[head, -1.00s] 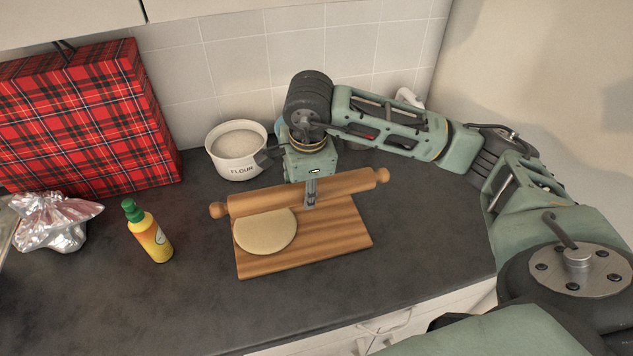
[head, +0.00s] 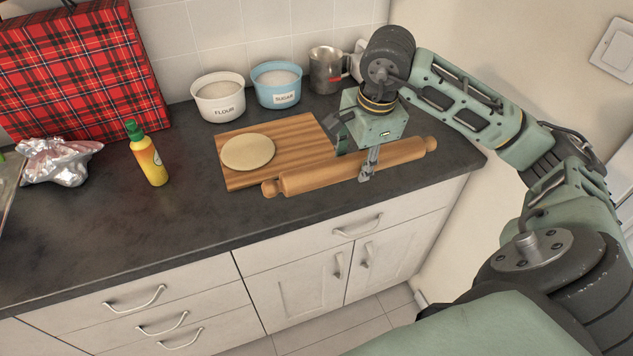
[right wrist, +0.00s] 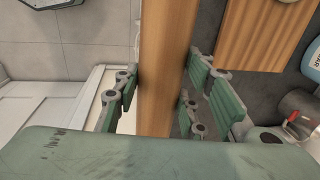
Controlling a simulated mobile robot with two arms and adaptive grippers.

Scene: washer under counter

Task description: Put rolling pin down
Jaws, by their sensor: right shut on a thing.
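The wooden rolling pin (head: 320,178) is in front of the cutting board (head: 300,140), near the front edge of the counter, slanting up to the right. My right gripper (head: 368,165) is shut on the pin, right of its middle. In the right wrist view the pin (right wrist: 165,60) runs between the green fingers of the gripper (right wrist: 162,90). I cannot tell whether the pin touches the counter. A round of dough (head: 248,152) lies on the left part of the board. My left gripper is not in view.
Behind the board stand a flour bowl (head: 219,104), a blue sugar bowl (head: 278,94) and a metal jug (head: 326,72). A yellow bottle (head: 150,160) stands to the left. The dark counter (head: 200,215) is clear in front of the bottle and board.

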